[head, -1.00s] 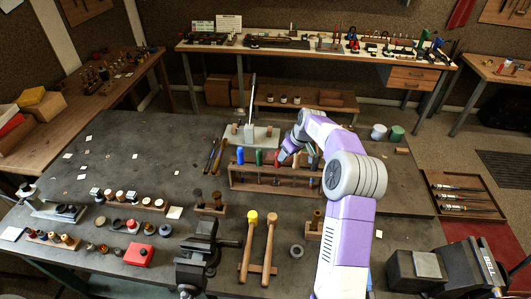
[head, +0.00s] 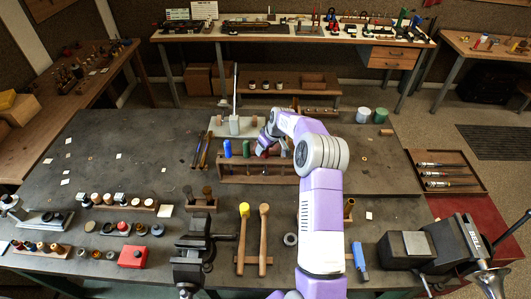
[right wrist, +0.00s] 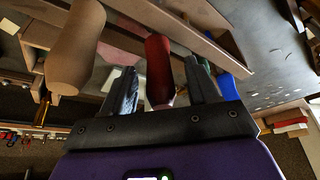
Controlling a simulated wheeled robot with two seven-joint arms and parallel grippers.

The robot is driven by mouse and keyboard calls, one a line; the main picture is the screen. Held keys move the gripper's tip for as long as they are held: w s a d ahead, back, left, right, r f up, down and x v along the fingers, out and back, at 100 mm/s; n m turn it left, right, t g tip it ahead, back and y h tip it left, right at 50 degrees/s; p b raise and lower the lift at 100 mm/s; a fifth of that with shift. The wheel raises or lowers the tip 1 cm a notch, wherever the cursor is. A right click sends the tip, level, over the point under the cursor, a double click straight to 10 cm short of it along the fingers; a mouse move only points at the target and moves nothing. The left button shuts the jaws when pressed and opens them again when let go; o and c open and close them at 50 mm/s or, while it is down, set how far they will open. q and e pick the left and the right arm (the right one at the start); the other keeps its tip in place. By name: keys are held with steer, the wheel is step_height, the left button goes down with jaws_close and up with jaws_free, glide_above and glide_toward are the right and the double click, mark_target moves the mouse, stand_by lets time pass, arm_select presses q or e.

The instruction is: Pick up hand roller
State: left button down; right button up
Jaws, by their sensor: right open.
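A wooden tool rack (head: 232,180) stands on the grey bench in the head view, holding upright handled tools. Its handles include a blue one (head: 227,149), a green one (head: 246,149) and a red one (right wrist: 159,68). I cannot tell for certain which is the hand roller. My right gripper (right wrist: 160,72) is open at the rack, with the red handle between its fingers. Contact is not clear. A tan handle (right wrist: 77,50) is left of the fingers in the right wrist view; the green and blue handles are to the right. My left gripper is not in view.
Two mallets (head: 243,235) rest on a wooden stand in front of the rack. A vise (head: 192,260) is at the front edge. A metal stand with a rod (head: 234,125) is behind the rack. The bench left of the rack is mostly clear.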

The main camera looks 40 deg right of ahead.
steer(key=shift+s, duration=0.1)
steer(key=shift+c, duration=1)
jaws_close()
steer(key=shift+r, duration=0.1)
steer(key=shift+r, duration=0.1)
